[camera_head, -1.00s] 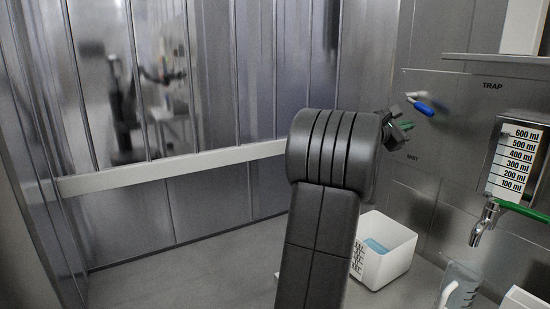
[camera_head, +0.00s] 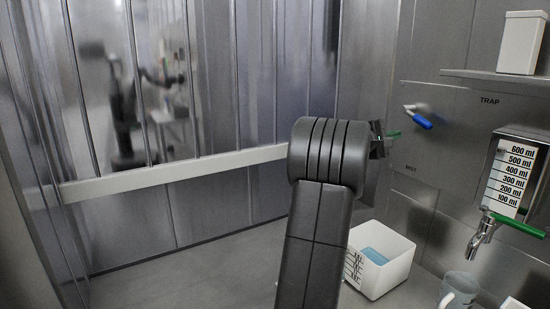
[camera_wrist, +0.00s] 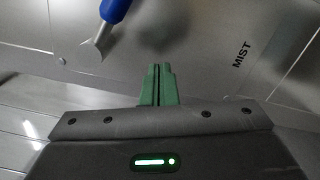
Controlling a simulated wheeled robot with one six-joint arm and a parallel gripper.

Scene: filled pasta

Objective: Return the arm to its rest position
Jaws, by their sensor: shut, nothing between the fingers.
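My gripper shows in the wrist view (camera_wrist: 158,72). Its green fingers are shut together with nothing between them, in front of the grey wall panel. In the head view my dark arm stands in the middle and hides most of the gripper; a bit of green finger (camera_head: 392,134) shows to its right. A valve with a blue handle (camera_head: 420,120) is on the wall to the right of the gripper. It also shows in the wrist view (camera_wrist: 116,10), at upper left, apart from the fingers.
A white bin (camera_head: 400,274) with blue contents stands right of my arm. A tap (camera_head: 483,232) and a gauge marked in ml (camera_head: 508,178) with a green handle are on the right, above a clear jug (camera_head: 460,290). A shelf (camera_head: 490,75) holds a white container (camera_head: 522,43). The floor at left is clear.

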